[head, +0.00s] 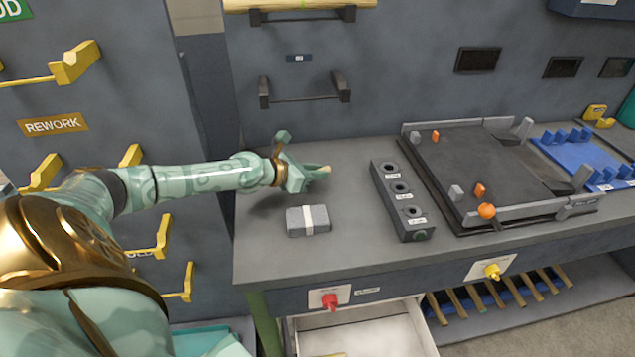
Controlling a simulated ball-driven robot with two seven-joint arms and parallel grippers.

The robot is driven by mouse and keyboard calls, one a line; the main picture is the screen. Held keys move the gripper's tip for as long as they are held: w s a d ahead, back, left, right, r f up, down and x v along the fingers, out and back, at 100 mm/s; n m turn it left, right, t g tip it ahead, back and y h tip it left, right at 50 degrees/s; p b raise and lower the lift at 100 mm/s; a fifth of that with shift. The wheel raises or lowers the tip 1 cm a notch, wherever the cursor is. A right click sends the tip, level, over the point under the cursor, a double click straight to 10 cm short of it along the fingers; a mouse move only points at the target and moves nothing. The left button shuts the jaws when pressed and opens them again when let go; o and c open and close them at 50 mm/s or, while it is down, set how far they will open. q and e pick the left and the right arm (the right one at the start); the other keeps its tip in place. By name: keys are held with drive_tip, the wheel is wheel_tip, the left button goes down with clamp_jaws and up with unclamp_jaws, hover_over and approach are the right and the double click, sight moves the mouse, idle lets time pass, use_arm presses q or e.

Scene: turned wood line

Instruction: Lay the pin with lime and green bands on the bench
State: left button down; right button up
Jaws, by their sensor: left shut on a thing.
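My left gripper (305,177) reaches in from the left over the left part of the grey bench (262,248). It is shut on a pin (323,171), of which only a short pale wooden piece shows past the fingers. The pin is low over the bench top; I cannot tell whether it touches. The gripper hides most of it, and I cannot make out lime or green bands. My right gripper is not in view.
A grey block with a white band (294,223) lies in front of my gripper. To the right are a dark block with several holes (383,197), a black fixture (470,150) and a blue tray (570,157). An open drawer (365,335) juts out below.

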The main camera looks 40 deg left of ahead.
sight(316, 188)
use_arm(q)
wheel_tip(316, 188, down, 4)
drive_tip(key=shift+w+r+b, duration=0.1)
drive_tip(key=shift+r+b, duration=0.05)
drive_tip(key=shift+b, duration=0.75)
drive_tip(key=shift+r, duration=0.15)
drive_tip(key=c, duration=1.3)
unclamp_jaws()
drive_tip(key=shift+f, duration=0.2)
drive_tip(key=shift+c, duration=0.2)
drive_tip(key=shift+r, duration=0.1)
